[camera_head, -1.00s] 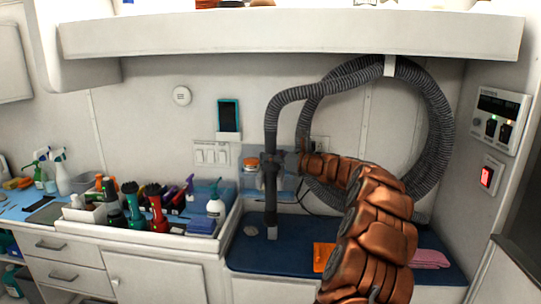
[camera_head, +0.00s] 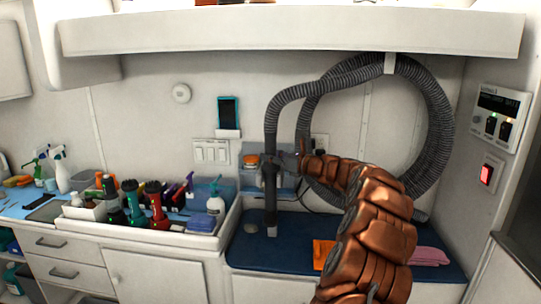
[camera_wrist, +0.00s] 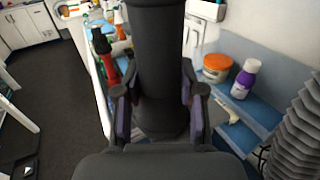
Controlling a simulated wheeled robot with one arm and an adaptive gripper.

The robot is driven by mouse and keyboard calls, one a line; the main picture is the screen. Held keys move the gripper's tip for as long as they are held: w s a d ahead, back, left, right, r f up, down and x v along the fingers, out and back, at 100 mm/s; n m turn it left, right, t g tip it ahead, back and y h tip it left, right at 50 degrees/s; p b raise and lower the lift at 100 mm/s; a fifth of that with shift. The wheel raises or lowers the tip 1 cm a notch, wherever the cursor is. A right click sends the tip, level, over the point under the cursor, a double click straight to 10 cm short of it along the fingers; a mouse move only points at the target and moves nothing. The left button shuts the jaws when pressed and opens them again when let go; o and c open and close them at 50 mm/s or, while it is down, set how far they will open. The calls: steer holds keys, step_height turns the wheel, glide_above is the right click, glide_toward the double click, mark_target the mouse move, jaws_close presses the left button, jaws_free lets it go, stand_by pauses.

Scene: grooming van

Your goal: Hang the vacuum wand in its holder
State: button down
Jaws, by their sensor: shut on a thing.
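The vacuum wand (camera_head: 270,200) is a dark upright tube with a pale lower end, above the blue bench top. It joins a ribbed grey hose (camera_head: 437,115) that loops over the bench. My gripper (camera_head: 278,162) is shut on the wand partway down its length. In the wrist view, the fingers of my gripper (camera_wrist: 160,112) lie on both sides of the dark wand (camera_wrist: 160,50), which fills the middle. I cannot clearly make out the wand's holder in either view. My arm hides part of the bench and back wall.
A white tray (camera_head: 170,238) of bottles and brushes stands left of the wand. An orange cloth (camera_head: 322,254) and pink towel (camera_head: 430,256) lie on the bench.

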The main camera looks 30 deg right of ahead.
jaws_free()
stand_by(0.8)
stand_by(0.5)
steer(key=p+v, duration=0.2)
steer(key=v, duration=0.8)
steer(key=shift+p, duration=0.4)
stand_by(1.1)
stand_by(0.5)
